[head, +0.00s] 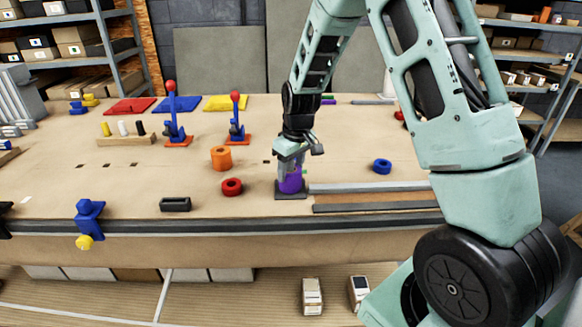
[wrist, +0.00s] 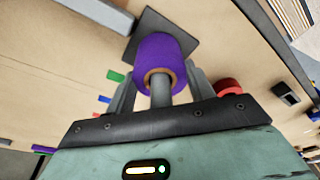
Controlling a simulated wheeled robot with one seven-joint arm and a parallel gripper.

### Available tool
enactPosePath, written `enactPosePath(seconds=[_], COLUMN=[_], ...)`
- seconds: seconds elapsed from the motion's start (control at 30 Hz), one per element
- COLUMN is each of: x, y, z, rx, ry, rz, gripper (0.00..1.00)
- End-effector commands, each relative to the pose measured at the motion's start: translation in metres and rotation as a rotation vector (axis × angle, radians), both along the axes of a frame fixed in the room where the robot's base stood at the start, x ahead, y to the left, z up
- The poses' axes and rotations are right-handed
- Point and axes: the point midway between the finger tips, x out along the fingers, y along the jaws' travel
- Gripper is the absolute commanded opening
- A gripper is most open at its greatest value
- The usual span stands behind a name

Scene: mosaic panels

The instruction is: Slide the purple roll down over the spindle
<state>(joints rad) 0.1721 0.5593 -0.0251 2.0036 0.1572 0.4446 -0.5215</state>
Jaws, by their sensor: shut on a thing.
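The purple roll (head: 291,183) is low over a dark square base plate (head: 284,196) near the front edge of the workbench. In the wrist view the roll (wrist: 155,50) is around the grey spindle (wrist: 160,93), whose end sticks out through the roll's brown core. My gripper (head: 291,169) points down and is shut on the roll, with one finger on each side of it in the wrist view (wrist: 160,75). The roll looks upright. I cannot tell whether its lower end touches the base plate (wrist: 183,30).
A red ring (head: 232,187) and an orange roll (head: 221,158) stand to the left. A grey rail (head: 370,187) lies close on the right, with a blue ring (head: 382,166) behind it. Two red-knobbed blue toggle clamps (head: 237,120) stand farther back.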

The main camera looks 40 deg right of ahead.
Motion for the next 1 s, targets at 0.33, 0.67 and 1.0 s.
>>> enactPosePath(seconds=[0.33,0.67,1.0], x=[0.0,0.0,-0.009], y=[0.0,0.0,-0.002], z=[-0.004,0.003,0.07], rx=[0.0,0.0,-0.002], ry=[0.0,-0.003,-0.008], rz=[0.0,0.0,0.001], gripper=[0.79,0.79,0.79])
